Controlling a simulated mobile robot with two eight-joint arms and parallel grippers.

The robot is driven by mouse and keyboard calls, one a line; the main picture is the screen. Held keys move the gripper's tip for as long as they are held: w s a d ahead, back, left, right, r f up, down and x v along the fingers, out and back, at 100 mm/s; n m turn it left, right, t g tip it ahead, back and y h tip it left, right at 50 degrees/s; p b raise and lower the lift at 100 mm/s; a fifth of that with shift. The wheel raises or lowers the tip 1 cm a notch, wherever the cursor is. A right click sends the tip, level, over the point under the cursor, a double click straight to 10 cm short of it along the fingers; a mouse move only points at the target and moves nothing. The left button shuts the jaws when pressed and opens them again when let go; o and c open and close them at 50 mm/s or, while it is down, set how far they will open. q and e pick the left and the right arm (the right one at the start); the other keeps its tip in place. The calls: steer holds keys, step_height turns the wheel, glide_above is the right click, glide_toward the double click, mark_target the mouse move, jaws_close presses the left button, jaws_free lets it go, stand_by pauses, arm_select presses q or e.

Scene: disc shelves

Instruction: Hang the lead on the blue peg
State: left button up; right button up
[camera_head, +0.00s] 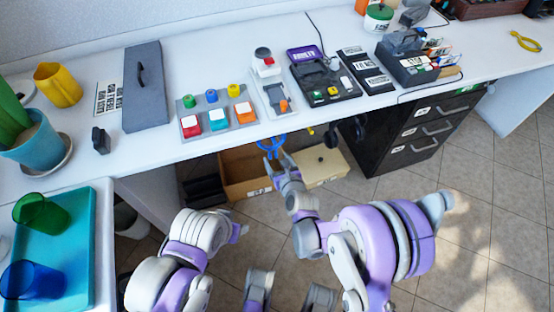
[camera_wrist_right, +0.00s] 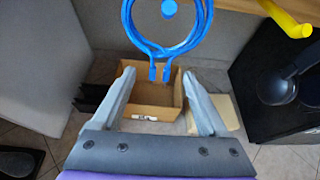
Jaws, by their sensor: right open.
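The blue lead (camera_wrist_right: 153,50) is a closed loop with two short tails pointing down, below the desk's front edge. In the right wrist view the round end of the blue peg (camera_wrist_right: 169,9) shows inside the loop, so the loop appears around it; whether they touch I cannot tell. The lead also shows in the head view (camera_head: 271,143). My right gripper (camera_wrist_right: 158,76) is open and empty, its fingertips on either side of the tails and apart from them. It also shows in the head view (camera_head: 277,165). My left arm shows, but not its gripper.
An open cardboard box (camera_head: 245,172) stands on the floor below. The white desk (camera_head: 220,150) holds button panels; a black drawer unit (camera_head: 415,135) stands right.

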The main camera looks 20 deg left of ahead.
arm_select(q)
steer(key=shift+s+r+p, duration=0.1)
steer(key=shift+r+p, duration=0.55)
steer(key=shift+r, duration=0.2)
arm_select(e)
steer(key=v, duration=1)
steer(key=shift+s+d, duration=0.2)
steer(key=shift+r, duration=0.15)
